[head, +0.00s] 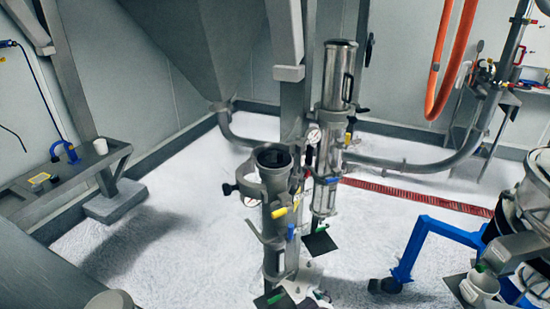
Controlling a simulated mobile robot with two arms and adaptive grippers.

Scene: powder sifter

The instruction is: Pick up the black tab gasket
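I cannot pick out the black tab gasket with certainty. A dark round piece (273,157) sits at the open top of the short metal pipe (275,195) in the middle; it may be a gasket or just the pipe's dark mouth. Small dark items on the left shelf are too small to identify. Neither my left nor my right gripper shows in the head view.
A grey shelf (70,178) at left bears a white cup (100,146), a blue clamp-like item (66,152) and a yellow-topped item (39,178). A tall metal cylinder (339,75) stands behind the pipe. A blue frame (408,258) stands at right. White floor lies between.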

